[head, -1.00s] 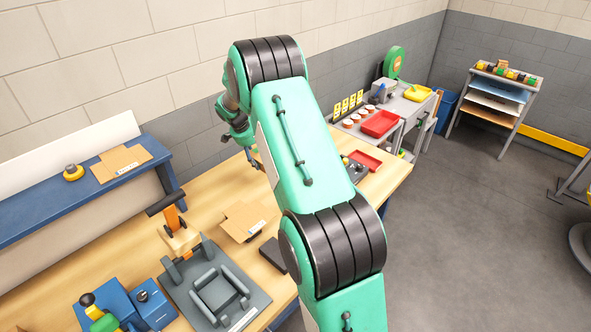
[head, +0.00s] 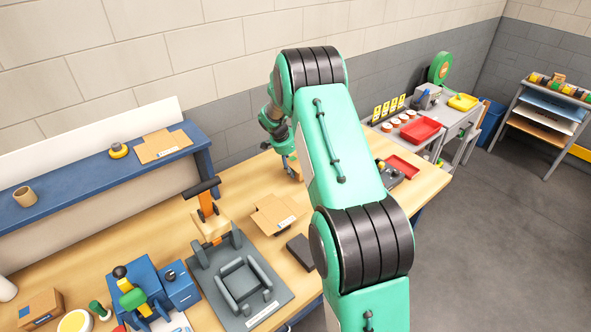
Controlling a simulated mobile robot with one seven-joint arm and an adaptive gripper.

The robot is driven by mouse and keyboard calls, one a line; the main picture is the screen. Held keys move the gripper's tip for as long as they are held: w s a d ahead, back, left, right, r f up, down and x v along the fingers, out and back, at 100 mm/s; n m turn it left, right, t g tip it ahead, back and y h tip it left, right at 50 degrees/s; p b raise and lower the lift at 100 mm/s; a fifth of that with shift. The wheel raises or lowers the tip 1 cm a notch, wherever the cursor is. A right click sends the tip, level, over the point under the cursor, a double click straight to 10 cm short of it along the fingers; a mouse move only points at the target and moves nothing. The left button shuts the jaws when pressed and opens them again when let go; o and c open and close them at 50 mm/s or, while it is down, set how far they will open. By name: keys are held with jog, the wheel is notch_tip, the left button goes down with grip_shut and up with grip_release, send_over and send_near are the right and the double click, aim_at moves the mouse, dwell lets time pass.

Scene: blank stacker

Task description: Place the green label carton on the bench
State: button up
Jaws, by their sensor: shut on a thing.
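My gripper (head: 292,168) is at the back of the bench (head: 422,182), low over or near its top, and largely hidden behind my arm. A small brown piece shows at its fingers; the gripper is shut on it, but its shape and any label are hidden. A flat brown carton (head: 270,217) with a pale label lies on the bench, nearer than the gripper. Another flat carton (head: 158,150) lies on the blue shelf (head: 97,176). I cannot make out a green label on either.
A grey fixture (head: 205,266) with an orange-handled press stands mid-bench, beside a dark block (head: 300,252). Blue devices (head: 180,290) and a small box (head: 38,307) are at lower left. A red tray (head: 403,166) lies right of my arm. Bare wood lies left of the gripper.

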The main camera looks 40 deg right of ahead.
jog(key=shift+f, duration=1.5)
jog(key=o, duration=1.2)
jog(key=shift+r, duration=0.15)
jog(key=v, duration=1.1)
jog(key=shift+a+r+p, duration=0.2)
jog(key=shift+r+p, duration=0.15)
jog(key=shift+p, duration=0.05)
